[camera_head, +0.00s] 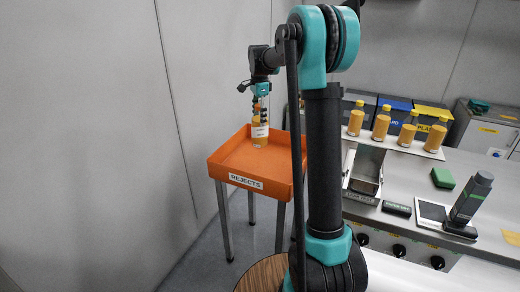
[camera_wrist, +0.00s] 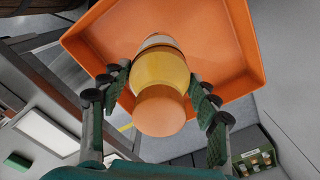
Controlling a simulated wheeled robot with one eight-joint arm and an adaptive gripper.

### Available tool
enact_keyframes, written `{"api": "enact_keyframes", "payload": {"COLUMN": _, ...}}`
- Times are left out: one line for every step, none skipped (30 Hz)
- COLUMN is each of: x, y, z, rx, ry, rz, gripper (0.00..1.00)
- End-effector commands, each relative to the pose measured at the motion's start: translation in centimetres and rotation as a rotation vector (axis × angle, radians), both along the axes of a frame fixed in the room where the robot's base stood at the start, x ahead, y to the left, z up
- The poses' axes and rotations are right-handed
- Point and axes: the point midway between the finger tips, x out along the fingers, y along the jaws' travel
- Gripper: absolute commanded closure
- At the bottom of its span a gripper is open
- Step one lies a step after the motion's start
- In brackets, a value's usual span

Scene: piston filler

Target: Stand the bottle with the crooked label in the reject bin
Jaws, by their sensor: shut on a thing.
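My gripper (camera_head: 260,108) is shut on a bottle (camera_head: 260,135) above the orange reject bin (camera_head: 262,185), which bears a "REJECTS" label. The bottle is upright, with yellow-orange contents and a pale label partly hidden by the fingers. In the wrist view the bottle (camera_wrist: 160,72) with its orange cap lies between the green finger pads of my gripper (camera_wrist: 160,95), and the bin (camera_wrist: 225,70) spreads below it. The bin looks otherwise empty. I cannot tell whether the bottle's base touches the bin floor, nor whether its label is crooked.
Several similar bottles (camera_head: 407,132) stand in a row on a light strip at the right. A metal tray (camera_head: 365,170), a green block (camera_head: 443,178) and a dark handheld device (camera_head: 470,200) are on the bench. The grey wall stands left of the bin.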

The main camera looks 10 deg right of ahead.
Motion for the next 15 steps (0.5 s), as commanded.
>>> {"api": "enact_keyframes", "payload": {"x": 0.0, "y": 0.0, "z": -1.2, "rx": 0.0, "ry": 0.0, "rz": 0.0, "gripper": 0.99}}
{"api": "enact_keyframes", "payload": {"x": 0.0, "y": 0.0, "z": -1.9, "rx": 0.0, "ry": 0.0, "rz": 0.0, "gripper": 0.99}}
{"api": "enact_keyframes", "payload": {"x": 0.0, "y": 0.0, "z": -2.8, "rx": 0.0, "ry": 0.0, "rz": 0.0, "gripper": 0.99}}
{"api": "enact_keyframes", "payload": {"x": 0.0, "y": 0.0, "z": -3.5, "rx": 0.0, "ry": 0.0, "rz": 0.0, "gripper": 0.99}}
{"api": "enact_keyframes", "payload": {"x": 0.0, "y": 0.0, "z": -4.2, "rx": 0.0, "ry": 0.0, "rz": 0.0, "gripper": 0.99}}
{"api": "enact_keyframes", "payload": {"x": 0.0, "y": 0.0, "z": -5.1, "rx": 0.0, "ry": 0.0, "rz": 0.0, "gripper": 0.99}}
{"api": "enact_keyframes", "payload": {"x": 0.0, "y": 0.0, "z": -5.8, "rx": 0.0, "ry": 0.0, "rz": 0.0, "gripper": 0.99}}
{"api": "enact_keyframes", "payload": {"x": 0.0, "y": 0.0, "z": -6.5, "rx": 0.0, "ry": 0.0, "rz": 0.0, "gripper": 0.99}}
{"api": "enact_keyframes", "payload": {"x": 0.0, "y": 0.0, "z": -7.3, "rx": 0.0, "ry": 0.0, "rz": 0.0, "gripper": 0.99}}
{"api": "enact_keyframes", "payload": {"x": 0.0, "y": 0.0, "z": -7.8, "rx": 0.0, "ry": 0.0, "rz": 0.0, "gripper": 0.99}}
{"api": "enact_keyframes", "payload": {"x": 0.0, "y": 0.0, "z": -8.4, "rx": 0.0, "ry": 0.0, "rz": 0.0, "gripper": 0.99}}
{"api": "enact_keyframes", "payload": {"x": 0.0, "y": 0.0, "z": -9.0, "rx": 0.0, "ry": 0.0, "rz": 0.0, "gripper": 0.99}}
{"api": "enact_keyframes", "payload": {"x": 0.0, "y": 0.0, "z": -9.4, "rx": 0.0, "ry": 0.0, "rz": 0.0, "gripper": 0.99}}
{"api": "enact_keyframes", "payload": {"x": 0.0, "y": 0.0, "z": -9.7, "rx": 0.0, "ry": 0.0, "rz": 0.0, "gripper": 0.99}}
{"api": "enact_keyframes", "payload": {"x": 0.0, "y": 0.0, "z": -10.1, "rx": 0.0, "ry": 0.0, "rz": 0.0, "gripper": 0.99}}
